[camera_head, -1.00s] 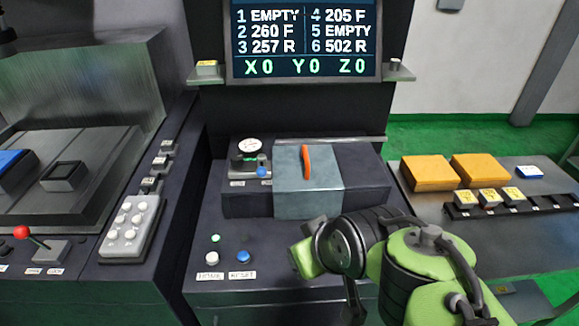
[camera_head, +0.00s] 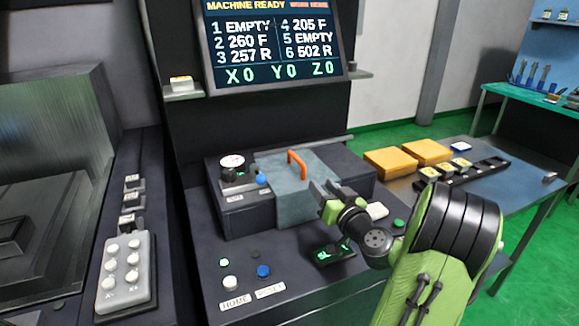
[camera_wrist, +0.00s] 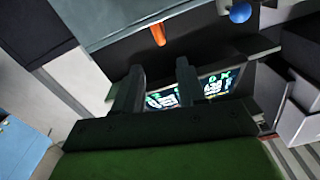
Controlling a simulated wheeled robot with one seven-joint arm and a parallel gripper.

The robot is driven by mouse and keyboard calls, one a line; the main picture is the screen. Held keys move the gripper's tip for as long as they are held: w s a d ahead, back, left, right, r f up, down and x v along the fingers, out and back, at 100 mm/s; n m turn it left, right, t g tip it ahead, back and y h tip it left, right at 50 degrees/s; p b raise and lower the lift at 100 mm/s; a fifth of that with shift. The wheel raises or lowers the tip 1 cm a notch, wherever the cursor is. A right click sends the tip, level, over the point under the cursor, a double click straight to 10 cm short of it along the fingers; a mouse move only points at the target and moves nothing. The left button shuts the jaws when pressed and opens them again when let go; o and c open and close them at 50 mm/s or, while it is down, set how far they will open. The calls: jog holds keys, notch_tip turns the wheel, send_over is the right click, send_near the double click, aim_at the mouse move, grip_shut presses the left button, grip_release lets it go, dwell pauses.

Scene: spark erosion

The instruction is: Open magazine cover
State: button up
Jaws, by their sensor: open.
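The magazine cover (camera_head: 283,204) is a grey-blue panel over the dark magazine box, and it is closed. Its orange handle (camera_head: 297,164) stands up on the top of the cover. The handle also shows in the wrist view (camera_wrist: 158,34), just beyond the fingertips, with part of the cover (camera_wrist: 120,18) at the top. My gripper (camera_head: 322,188) is open and empty, in front of the cover and to the lower right of the handle. In the wrist view my two fingers (camera_wrist: 158,80) stand apart with nothing between them.
A gauge (camera_head: 232,161) and a blue knob (camera_head: 262,180) sit left of the cover. HOME and RESET buttons (camera_head: 263,271) are on the front panel. Yellow blocks (camera_head: 390,162) lie on the side table at right. The screen (camera_head: 278,45) hangs above.

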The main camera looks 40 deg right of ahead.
aim_at(302, 164)
jog(key=p+x, duration=0.3)
jog(key=x, duration=1.1)
jog(key=shift+w+a+p, duration=0.1)
jog(key=shift+w+p, duration=0.2)
grip_shut()
